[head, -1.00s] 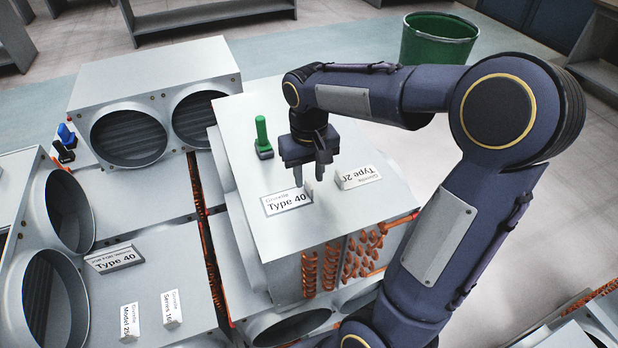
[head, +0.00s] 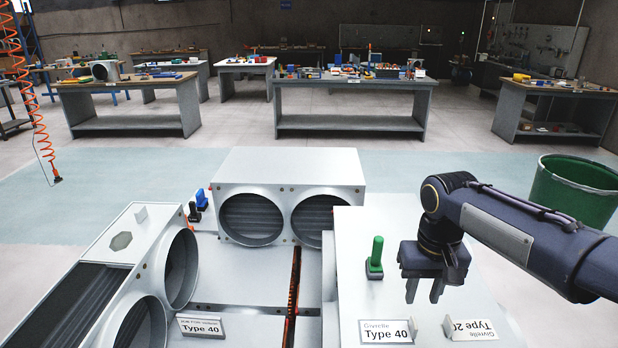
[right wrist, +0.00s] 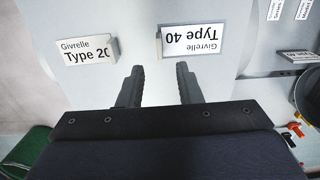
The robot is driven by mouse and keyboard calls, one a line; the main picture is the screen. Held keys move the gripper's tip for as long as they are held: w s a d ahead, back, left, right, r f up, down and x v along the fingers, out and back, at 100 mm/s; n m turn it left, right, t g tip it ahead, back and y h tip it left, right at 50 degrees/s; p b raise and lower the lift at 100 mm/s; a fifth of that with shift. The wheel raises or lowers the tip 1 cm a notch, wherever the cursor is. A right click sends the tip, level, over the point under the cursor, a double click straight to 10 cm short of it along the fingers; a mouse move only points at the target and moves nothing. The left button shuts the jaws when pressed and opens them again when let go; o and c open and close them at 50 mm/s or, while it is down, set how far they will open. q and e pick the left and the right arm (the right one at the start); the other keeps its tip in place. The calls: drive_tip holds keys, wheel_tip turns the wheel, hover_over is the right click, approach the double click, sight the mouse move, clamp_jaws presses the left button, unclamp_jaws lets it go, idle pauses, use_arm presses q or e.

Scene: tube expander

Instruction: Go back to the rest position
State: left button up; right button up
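My right gripper (head: 425,290) hangs over the white unit top with its two fingers pointing down. In the right wrist view my right gripper (right wrist: 159,68) has its fingers apart with nothing between them. A green-handled tool (head: 376,252) stands upright on the same top, just left of the gripper and apart from it. A Type 40 sign (head: 387,332) and a Type 20 sign (head: 470,328) stand near the gripper, and they also show beyond the fingers in the right wrist view. My left gripper is in neither current view.
A blue-handled tool (head: 201,199) stands left of the rear duct unit (head: 290,166). Another Type 40 sign (head: 200,326) is at lower left. A green bin (head: 575,195) stands on the floor behind my right arm. Workbenches (head: 350,105) line the far room, with clear floor before them.

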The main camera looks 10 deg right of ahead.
drive_tip(key=s+a+f+t+y, duration=0.2)
drive_tip(key=s+a, duration=0.2)
drive_tip(key=s, duration=0.3)
drive_tip(key=s+a+f+n+t+y, duration=0.1)
drive_tip(key=s+a+f+t, duration=0.1)
drive_tip(key=s+a, duration=0.3)
drive_tip(key=s+t, duration=0.1)
drive_tip(key=s, duration=0.2)
drive_tip(key=shift+s+a+f+t+y, duration=0.15)
drive_tip(key=shift+s+f+t+y, duration=0.15)
drive_tip(key=shift+y, duration=0.1)
drive_tip(key=shift+c, duration=0.2)
